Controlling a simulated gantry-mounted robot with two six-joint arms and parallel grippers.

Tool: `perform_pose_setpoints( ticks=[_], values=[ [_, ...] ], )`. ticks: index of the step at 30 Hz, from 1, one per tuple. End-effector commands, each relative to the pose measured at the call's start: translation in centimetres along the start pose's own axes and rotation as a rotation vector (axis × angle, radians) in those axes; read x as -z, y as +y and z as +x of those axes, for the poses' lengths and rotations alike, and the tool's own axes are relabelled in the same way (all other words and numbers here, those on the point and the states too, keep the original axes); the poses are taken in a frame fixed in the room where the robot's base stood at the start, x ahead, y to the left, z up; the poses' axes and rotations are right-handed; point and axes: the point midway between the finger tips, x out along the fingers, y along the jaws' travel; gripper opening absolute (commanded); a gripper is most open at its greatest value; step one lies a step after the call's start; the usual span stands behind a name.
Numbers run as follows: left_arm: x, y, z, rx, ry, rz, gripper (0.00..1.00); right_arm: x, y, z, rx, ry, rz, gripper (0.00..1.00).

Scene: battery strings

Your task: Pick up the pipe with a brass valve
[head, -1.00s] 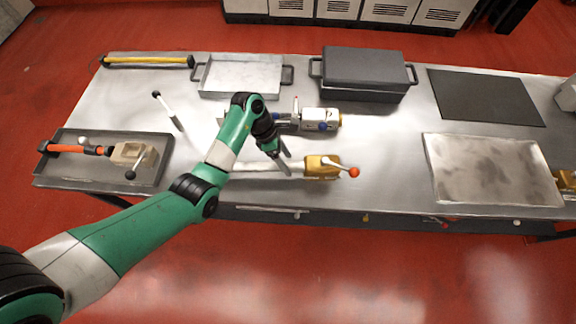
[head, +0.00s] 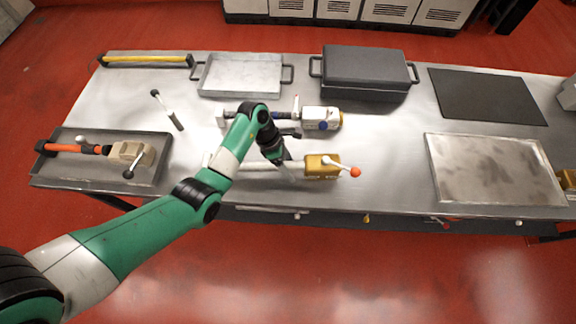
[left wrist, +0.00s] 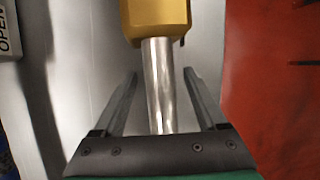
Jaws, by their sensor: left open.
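The pipe with a brass valve lies on the metal table near its front edge. Its yellow brass valve body (head: 317,168) has a white lever with an orange-red knob (head: 355,172), and its pale pipe (head: 247,168) runs left from it. My left gripper (head: 288,172) is open over the pipe, just left of the brass body. In the left wrist view, the shiny pipe (left wrist: 158,85) runs between the two open fingers (left wrist: 160,74), with the brass body (left wrist: 157,18) beyond them. I cannot tell whether either finger touches it. My right gripper is not in view.
An orange-pipe valve (head: 131,152) lies in a dark tray (head: 75,175) at left. A grey tray (head: 240,75), a dark lidded box (head: 365,72), a black mat (head: 485,97) and a metal tray (head: 490,170) stand around.

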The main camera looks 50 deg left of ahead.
Motion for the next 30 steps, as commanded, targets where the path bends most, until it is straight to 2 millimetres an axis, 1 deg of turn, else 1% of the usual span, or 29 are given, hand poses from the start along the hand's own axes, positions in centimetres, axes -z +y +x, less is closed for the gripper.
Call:
perform_pose_setpoints(
  ticks=[3, 4, 16, 30],
  values=[
    [0.01, 0.0, 0.01, 0.0, 0.0, 0.0, 0.74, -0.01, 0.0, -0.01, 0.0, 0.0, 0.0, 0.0],
    [0.01, 0.0, 0.01, 0.0, 0.0, 0.0, 0.72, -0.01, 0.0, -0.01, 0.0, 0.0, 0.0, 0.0],
    [0.01, 0.01, 0.01, 0.0, 0.0, 0.0, 0.0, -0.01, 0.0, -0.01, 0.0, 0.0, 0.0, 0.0],
    [-0.15, 0.08, -0.15, -0.003, -0.004, 0.002, 0.0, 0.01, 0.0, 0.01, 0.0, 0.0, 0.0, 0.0]
  ],
)
